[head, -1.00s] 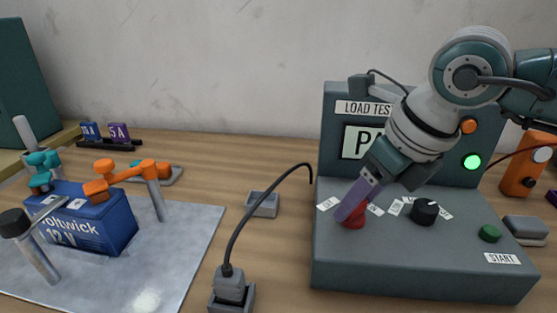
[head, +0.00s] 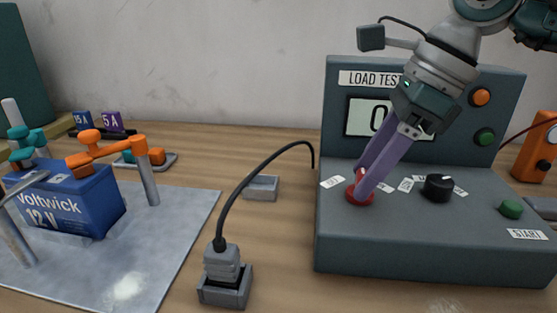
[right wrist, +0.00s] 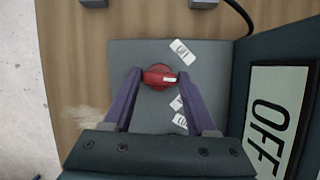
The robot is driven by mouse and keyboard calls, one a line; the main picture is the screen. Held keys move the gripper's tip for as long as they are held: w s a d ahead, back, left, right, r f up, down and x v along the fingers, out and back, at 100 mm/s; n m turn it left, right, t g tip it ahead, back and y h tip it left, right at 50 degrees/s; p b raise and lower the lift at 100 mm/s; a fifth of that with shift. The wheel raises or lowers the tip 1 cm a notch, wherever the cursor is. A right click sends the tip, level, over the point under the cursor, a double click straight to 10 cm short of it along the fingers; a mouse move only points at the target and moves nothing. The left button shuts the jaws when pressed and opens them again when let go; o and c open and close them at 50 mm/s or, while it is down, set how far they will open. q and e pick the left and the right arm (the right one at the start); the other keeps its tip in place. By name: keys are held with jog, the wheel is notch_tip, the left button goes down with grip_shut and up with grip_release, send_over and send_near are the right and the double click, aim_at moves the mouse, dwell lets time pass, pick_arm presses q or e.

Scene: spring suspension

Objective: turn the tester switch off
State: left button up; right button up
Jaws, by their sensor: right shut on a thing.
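The load tester (head: 430,250) is a dark grey console with a red rotary switch (head: 355,195) on its deck. My right gripper (head: 364,184) reaches down from the upper right, its purple fingers shut on the red switch. In the right wrist view the fingers flank the red switch (right wrist: 158,77), whose white mark points to the right. The tester display (right wrist: 275,120) reads OFF in that view; in the head view my arm partly covers it. The green lamp (head: 485,137) is dark. My left gripper is not in view.
A black knob (head: 438,188) and a green start button (head: 511,209) are right of the switch. A plug in a grey socket (head: 225,288) stands left of the tester, its cable arching up. A blue battery (head: 75,205) with clamps sits on a grey mat (head: 180,235).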

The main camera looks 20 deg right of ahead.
jog(key=n+g+b, duration=0.1)
jog(key=n, duration=0.1)
jog(key=n+g+y+b, duration=0.1)
jog(key=n+b, duration=0.1)
jog(key=n, duration=0.1)
jog(key=shift+w+f+n+b, duration=0.1)
jog(key=shift+w+n+b, duration=0.1)
jog(key=shift+n+b, duration=0.1)
jog(key=n+g+b, duration=0.1)
jog(key=n, duration=0.1)
jog(key=shift+n, duration=0.4)
jog(key=shift+n+g+b, duration=0.4)
jog(key=shift+n+b, duration=0.05)
jog(key=shift+n, duration=0.35)
jog(key=shift+d, duration=0.1)
jog(key=o, duration=1.4)
jog(key=shift+c, duration=0.2)
jog(key=shift+r, duration=0.2)
jog(key=p+v, duration=0.1)
jog(key=v, duration=0.8)
jog(key=shift+r, duration=0.35)
